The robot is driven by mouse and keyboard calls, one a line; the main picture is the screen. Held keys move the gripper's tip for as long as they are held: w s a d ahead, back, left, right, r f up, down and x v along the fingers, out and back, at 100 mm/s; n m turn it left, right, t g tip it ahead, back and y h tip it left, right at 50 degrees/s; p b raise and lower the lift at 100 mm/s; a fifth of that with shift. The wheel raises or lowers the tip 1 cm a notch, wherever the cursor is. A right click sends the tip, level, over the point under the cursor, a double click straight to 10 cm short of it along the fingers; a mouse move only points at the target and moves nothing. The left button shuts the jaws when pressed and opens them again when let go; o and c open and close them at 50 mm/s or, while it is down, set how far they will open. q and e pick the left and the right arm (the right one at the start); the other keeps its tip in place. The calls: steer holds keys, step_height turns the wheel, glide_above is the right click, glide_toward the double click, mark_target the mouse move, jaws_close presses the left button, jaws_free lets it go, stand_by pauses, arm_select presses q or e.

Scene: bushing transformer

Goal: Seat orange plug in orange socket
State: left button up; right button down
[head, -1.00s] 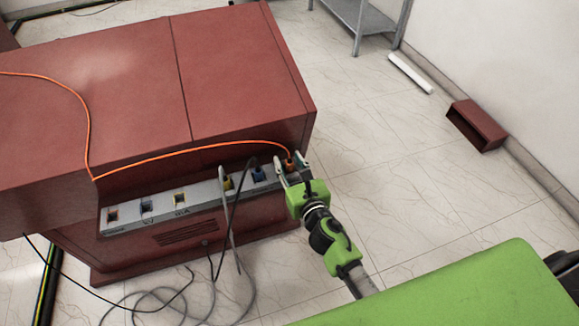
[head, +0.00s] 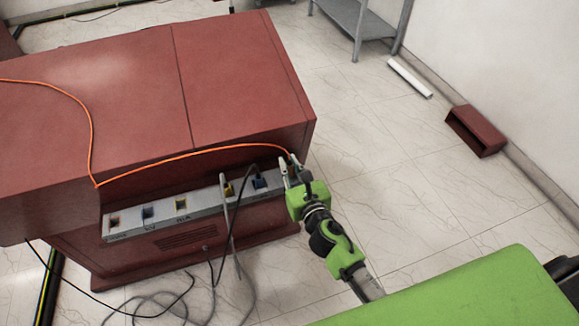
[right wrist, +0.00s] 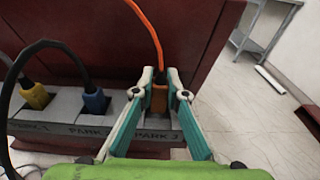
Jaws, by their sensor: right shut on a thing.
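The orange plug (right wrist: 159,98) is between the two fingers of my right gripper (right wrist: 163,90) at the block marked PARK 3. My right gripper (head: 292,168) is shut on it, and in the head view the fingers mostly hide the plug. I cannot tell how deep the plug sits in the PARK 3 block. Its orange cable (head: 190,153) runs left over the red cabinet's edge. The orange socket (head: 115,221) is at the left end of the grey panel, and nothing is in it. My left gripper is not in view.
A blue plug (right wrist: 95,101) and a yellow plug (right wrist: 36,96) with dark cables stand left of the orange plug. Blue (head: 148,213) and yellow (head: 181,204) sockets lie between. Grey cables hang before the panel. Open floor lies to the right.

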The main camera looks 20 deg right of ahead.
steer(key=s+a+r+p, duration=0.2)
steer(key=s+a+r, duration=0.1)
steer(key=s+r, duration=0.8)
steer(key=s, duration=0.2)
steer(key=shift+s+a, duration=0.2)
steer(key=shift+s, duration=0.1)
steer(key=shift+f, duration=0.1)
